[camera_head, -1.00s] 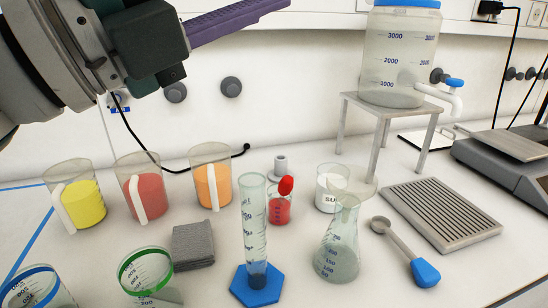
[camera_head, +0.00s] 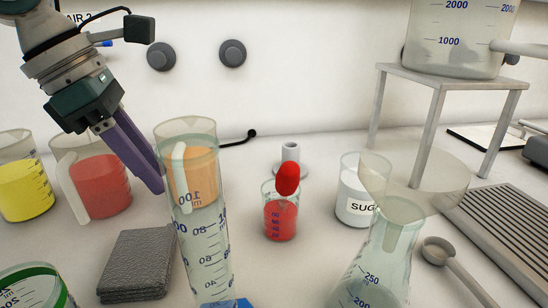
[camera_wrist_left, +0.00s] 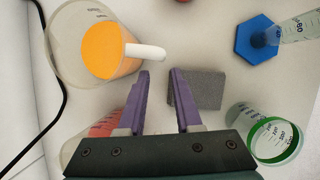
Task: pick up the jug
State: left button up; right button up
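Three clear jugs with white handles stand in a row: one with yellow juice (camera_head: 25,190), one with red juice (camera_head: 103,188) and one with orange juice (camera_head: 200,165). The orange one stands partly behind the measuring cylinder (camera_head: 205,250) in the head view. My left gripper (camera_head: 158,188) points down between the red and orange jugs. In the left wrist view its purple fingers (camera_wrist_left: 160,73) are apart with nothing between them. The orange jug (camera_wrist_left: 92,50) lies just beyond them, its handle (camera_wrist_left: 145,52) close to the fingertips. My right gripper is not in view.
A grey folded cloth (camera_head: 137,264) lies in front of the gripper. A metal stand (camera_head: 440,85) holds a large tank.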

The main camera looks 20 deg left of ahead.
pick_arm(q)
jog(key=d+f, duration=0.1)
jog(key=w+f, duration=0.1)
jog(key=f, duration=0.1)
jog(key=w+d+f, duration=0.1)
jog(key=shift+d+f, duration=0.2)
jog(key=shift+d, duration=0.15)
jog(key=shift+w+f, duration=0.1)
jog(key=shift+f, duration=0.25)
jog(key=shift+c, duration=0.2)
grip_shut()
jog(key=shift+r, duration=0.15)
dwell(0.5)
